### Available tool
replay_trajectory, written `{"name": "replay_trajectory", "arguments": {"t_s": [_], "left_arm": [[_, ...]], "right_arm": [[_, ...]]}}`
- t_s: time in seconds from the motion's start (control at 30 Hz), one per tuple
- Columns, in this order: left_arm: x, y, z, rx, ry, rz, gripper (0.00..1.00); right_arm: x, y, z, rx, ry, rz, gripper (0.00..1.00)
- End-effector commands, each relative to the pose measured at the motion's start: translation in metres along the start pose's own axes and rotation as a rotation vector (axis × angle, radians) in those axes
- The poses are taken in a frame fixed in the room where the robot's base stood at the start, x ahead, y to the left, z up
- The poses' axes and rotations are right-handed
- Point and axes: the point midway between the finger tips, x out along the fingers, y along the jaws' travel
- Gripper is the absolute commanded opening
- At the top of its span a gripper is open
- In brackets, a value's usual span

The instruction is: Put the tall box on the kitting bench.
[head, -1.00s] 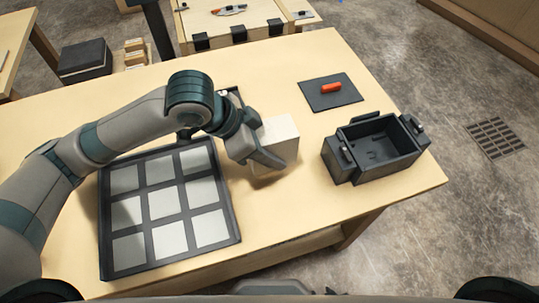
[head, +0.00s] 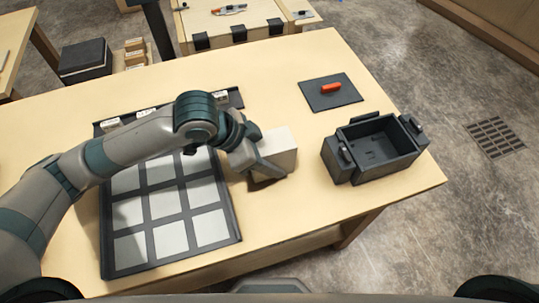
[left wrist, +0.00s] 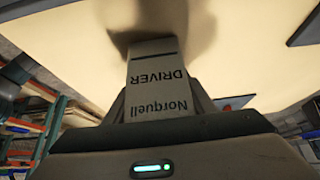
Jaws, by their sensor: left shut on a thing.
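A pale box (head: 280,147) is held in my left gripper (head: 262,163) over the large wooden table (head: 290,215), right of the grid mat. A dark shadow lies under it in the head view; I cannot tell whether it touches the table. My right gripper is not in view. The frames do not make clear which surface is the kitting bench.
A dark mat with pale squares (head: 163,203) lies left of the box. A black open bin (head: 375,150) stands to the right. A dark pad (head: 315,98) carries a small orange-red piece (head: 331,88). Another wooden bench (head: 262,20) stands behind the table.

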Motion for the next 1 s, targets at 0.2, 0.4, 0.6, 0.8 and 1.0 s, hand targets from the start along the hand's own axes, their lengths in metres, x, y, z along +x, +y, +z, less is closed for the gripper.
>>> {"name": "replay_trajectory", "arguments": {"t_s": [0.2,0.4,0.6,0.8,1.0], "left_arm": [[0.002,0.0,0.001,-0.001,0.001,0.0,0.19],[0.002,0.0,0.001,0.0,0.0,0.0,0.69],[0.002,0.0,0.001,0.0,0.0,0.0,0.69],[-0.007,-0.001,0.0,0.001,0.0,-0.002,0.69],[-0.033,-0.001,0.0,0.002,0.001,-0.003,0.69]], "right_arm": [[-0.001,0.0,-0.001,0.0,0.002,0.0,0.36],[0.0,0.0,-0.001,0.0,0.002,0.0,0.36],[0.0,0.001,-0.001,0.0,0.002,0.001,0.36],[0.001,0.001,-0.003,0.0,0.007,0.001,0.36],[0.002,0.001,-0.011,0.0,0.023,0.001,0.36]]}}
